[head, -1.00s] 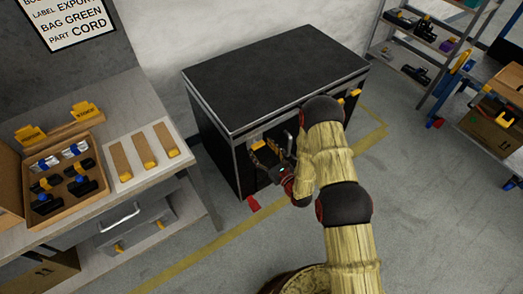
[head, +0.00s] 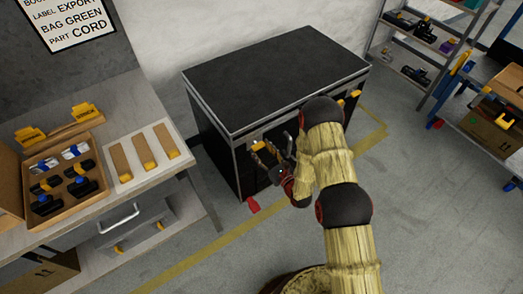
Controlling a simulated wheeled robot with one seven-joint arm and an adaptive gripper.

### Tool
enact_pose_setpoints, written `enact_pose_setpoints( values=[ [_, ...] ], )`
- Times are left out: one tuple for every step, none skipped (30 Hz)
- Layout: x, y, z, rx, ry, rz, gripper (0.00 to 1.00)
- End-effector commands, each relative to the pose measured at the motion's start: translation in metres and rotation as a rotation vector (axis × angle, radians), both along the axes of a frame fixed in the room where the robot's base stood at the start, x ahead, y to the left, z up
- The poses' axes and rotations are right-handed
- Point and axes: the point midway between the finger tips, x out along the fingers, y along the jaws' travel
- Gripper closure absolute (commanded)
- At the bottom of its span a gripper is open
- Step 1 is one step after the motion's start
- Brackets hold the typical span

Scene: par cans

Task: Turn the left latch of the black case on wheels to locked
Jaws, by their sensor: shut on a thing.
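The black case on wheels (head: 275,75) stands against the wall, with a flat dark lid and metal edges. My gripper (head: 264,153) is at the left part of its front face. It is shut on the yellow left latch (head: 262,146), which is partly hidden by the fingers. The latch's exact angle is hard to tell at this size. Another yellow latch (head: 352,95) shows at the right of the front, partly behind my arm. Much of the front face is hidden by my arm.
A red piece (head: 253,205) sticks out low at the case's left front corner. A workbench (head: 145,85) with a parts box (head: 98,145) stands at the left. Shelves (head: 420,50) and a cart (head: 465,120) stand at the right. The floor in front is clear, with yellow lines.

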Motion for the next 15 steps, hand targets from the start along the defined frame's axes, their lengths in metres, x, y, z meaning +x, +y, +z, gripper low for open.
enact_pose_setpoints(
  values=[
    [-0.0001, 0.0001, 0.0, 0.0, 0.0, 0.0, 0.77],
    [-0.0001, 0.0001, 0.0, 0.0, 0.0, 0.0, 0.77],
    [-0.0001, 0.0001, 0.0, 0.001, 0.001, 0.0, 0.77],
    [-0.0001, 0.0001, 0.0, 0.002, 0.001, 0.0, 0.77],
    [-0.0001, 0.0001, 0.0, 0.003, 0.002, 0.0, 0.77],
    [-0.0001, 0.0002, 0.0001, 0.007, 0.005, 0.0, 0.77],
    [-0.0001, 0.0001, 0.0001, 0.012, 0.008, 0.0, 0.77],
    [-0.0001, 0.0001, 0.0002, 0.017, 0.011, 0.0, 0.77],
    [0.0, 0.0001, 0.0005, 0.024, 0.016, 0.0, 0.77],
    [0.0001, 0.0001, 0.0008, 0.032, 0.022, 0.0, 0.77],
    [0.0001, 0.0001, 0.0008, 0.042, 0.029, 0.0, 0.77],
    [0.0002, 0.0001, 0.001, 0.056, 0.038, 0.0, 0.77],
    [0.0005, 0.0001, 0.0013, 0.069, 0.046, 0.0, 0.77],
    [0.0005, 0.0001, 0.0013, 0.083, 0.056, 0.0, 0.77],
    [0.0001, 0.0001, 0.0009, 0.104, 0.071, 0.0, 0.77]
  ],
)
